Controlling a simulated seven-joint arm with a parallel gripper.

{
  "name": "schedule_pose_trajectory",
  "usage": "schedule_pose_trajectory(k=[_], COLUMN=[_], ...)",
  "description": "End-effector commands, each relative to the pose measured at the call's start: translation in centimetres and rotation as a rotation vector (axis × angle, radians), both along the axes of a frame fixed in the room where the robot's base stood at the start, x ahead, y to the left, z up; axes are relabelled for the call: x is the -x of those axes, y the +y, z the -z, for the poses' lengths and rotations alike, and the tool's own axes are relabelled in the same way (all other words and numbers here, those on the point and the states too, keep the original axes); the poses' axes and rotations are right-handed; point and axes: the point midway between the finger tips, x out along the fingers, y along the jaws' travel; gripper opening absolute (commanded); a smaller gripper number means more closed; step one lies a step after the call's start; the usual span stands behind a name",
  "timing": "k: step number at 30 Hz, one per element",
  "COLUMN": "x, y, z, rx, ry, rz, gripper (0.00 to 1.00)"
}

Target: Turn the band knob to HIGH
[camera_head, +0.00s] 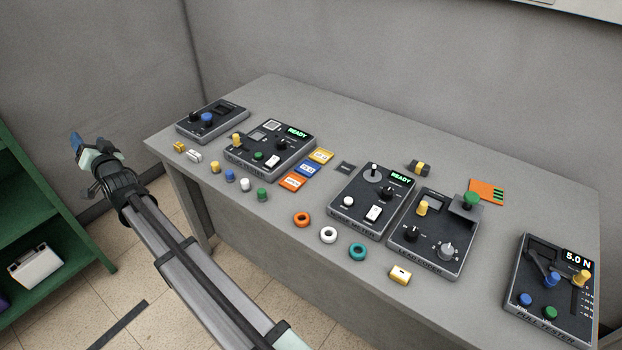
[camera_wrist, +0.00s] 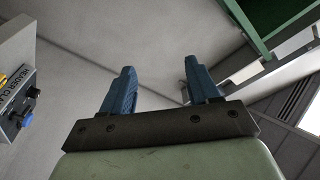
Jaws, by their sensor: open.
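My gripper (camera_head: 80,146) is off the left end of the table, above the floor. In the wrist view its two blue fingers (camera_wrist: 160,84) are apart with nothing between them. The meter unit (camera_head: 369,203) stands mid-table with a green READY display. It carries a black knob (camera_head: 387,193), a silver-topped stick (camera_head: 374,169), a white button and a white rocker. Another READY unit (camera_head: 269,148) farther left has a black knob (camera_head: 282,145) too. Labels are too small to tell which knob is the band knob or where it points. My gripper is far from both.
A lead former (camera_head: 433,262) and a pull tester (camera_head: 520,308) stand to the right. A dark unit with a blue knob (camera_head: 207,118) is at the far left. Several coloured pegs and rings (camera_head: 328,235) line the front. A green shelf (camera_head: 70,200) stands left of the table.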

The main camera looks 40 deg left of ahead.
Motion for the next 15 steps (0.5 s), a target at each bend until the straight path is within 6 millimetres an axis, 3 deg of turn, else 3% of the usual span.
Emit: schedule_pose_trajectory(k=[3, 8, 12, 15], x=[0.7, 0.4, -2.0, -4.5], y=[0.6, 0.8, 0.4, -0.2], z=[-3.3, -6.7, -8.6, -8.7], rx=[-0.047, -0.078, -0.054, -0.004], ry=[-0.005, -0.017, -0.036, -0.053], rz=[-0.004, 0.000, 0.016, 0.035], gripper=[0.60, 0.60, 0.60, 0.60])
